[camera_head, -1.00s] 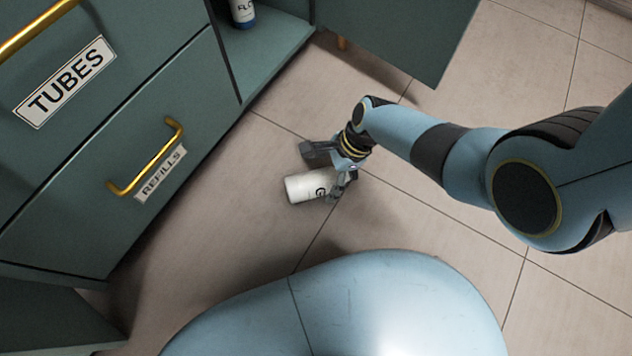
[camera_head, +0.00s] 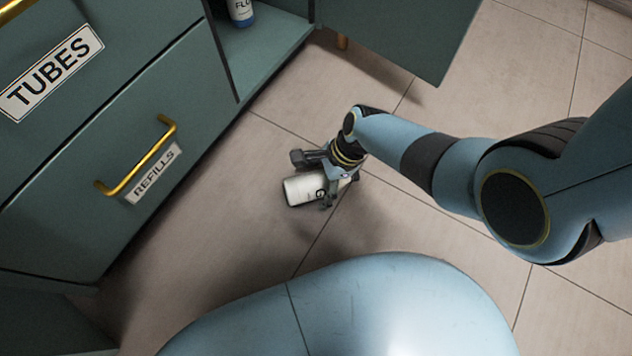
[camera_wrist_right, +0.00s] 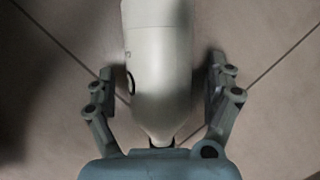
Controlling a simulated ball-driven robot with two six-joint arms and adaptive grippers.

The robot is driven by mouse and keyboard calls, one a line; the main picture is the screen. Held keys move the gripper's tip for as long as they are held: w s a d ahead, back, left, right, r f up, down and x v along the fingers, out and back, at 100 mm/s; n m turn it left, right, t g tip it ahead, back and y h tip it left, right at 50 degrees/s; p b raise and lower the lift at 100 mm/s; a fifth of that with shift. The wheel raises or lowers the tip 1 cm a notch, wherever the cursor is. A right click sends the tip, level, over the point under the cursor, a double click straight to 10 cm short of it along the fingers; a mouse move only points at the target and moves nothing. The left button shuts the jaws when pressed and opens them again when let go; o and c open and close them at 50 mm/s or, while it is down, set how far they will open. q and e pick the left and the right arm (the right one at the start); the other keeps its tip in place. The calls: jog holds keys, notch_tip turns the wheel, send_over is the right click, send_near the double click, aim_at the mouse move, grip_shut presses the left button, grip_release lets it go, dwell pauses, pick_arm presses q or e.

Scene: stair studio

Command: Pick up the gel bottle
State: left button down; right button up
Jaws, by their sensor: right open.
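The gel bottle (camera_head: 301,190) is white with dark lettering and lies on its side on the tiled floor in the head view. My right gripper (camera_head: 322,180) is at its right end, with part of the bottle hidden behind the fingers. In the right wrist view the bottle (camera_wrist_right: 158,70) lies lengthwise between the two fingers of my open right gripper (camera_wrist_right: 160,88). A gap shows on both sides of it, and its narrow end is close to the palm. My left gripper is not in view.
A green cabinet with a TUBES drawer (camera_head: 85,100) and a REFILLS drawer (camera_head: 185,125) stands at the left. An open compartment holds another bottle (camera_head: 241,12) with a blue base. A green door panel (camera_head: 405,35) sticks out at the top. Floor right of the bottle is clear.

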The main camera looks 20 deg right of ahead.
jog(key=c, duration=1.7)
jog(key=shift+r, duration=0.1)
